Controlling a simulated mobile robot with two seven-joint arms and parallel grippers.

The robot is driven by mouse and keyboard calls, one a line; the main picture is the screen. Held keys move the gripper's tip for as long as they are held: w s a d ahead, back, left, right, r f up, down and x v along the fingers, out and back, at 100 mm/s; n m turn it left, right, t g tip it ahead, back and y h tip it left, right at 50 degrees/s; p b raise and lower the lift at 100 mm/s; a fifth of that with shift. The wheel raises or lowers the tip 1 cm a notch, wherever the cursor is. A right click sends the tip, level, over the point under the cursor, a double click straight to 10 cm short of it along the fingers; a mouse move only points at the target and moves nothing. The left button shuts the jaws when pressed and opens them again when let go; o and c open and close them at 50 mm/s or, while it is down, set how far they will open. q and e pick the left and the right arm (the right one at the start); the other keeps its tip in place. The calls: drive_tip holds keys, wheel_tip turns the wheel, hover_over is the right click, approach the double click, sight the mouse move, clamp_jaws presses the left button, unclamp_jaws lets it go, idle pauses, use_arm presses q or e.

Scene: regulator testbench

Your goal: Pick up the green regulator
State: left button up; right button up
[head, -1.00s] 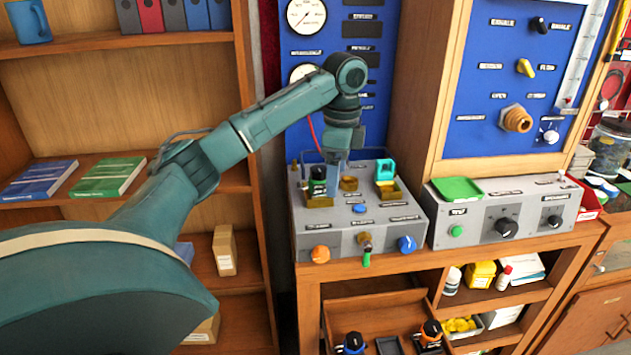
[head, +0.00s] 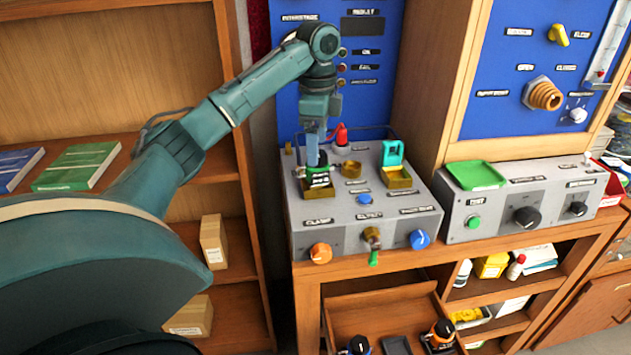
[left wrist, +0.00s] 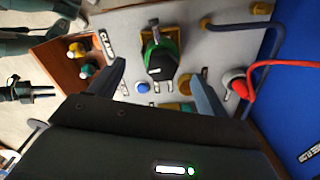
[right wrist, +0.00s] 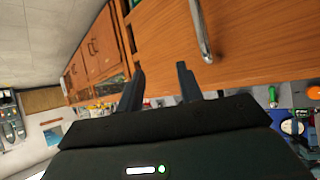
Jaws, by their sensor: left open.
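The green regulator (head: 318,176), black with a green band, sits in a brass holder at the back left of the grey test box (head: 290,212). My left gripper (head: 313,152) is open and points down just above it, partly covering it. In the left wrist view the regulator (left wrist: 161,58) shows between and beyond the spread fingertips of the gripper (left wrist: 155,74); contact cannot be told. My right gripper (right wrist: 160,72) is open and empty in the right wrist view, in front of wooden cabinets.
A red plug with a cable (head: 341,136) stands behind the regulator. A teal part (head: 392,153) sits in a brass holder to the right. A blue panel (head: 365,105) rises behind. An open drawer (head: 375,314) juts out below.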

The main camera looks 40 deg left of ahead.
sight(317, 168)
use_arm(q)
wheel_tip(317, 168, down, 7)
drive_tip(key=shift+a+r, duration=0.1)
idle(0.4)
drive_tip(key=shift+c, duration=0.6)
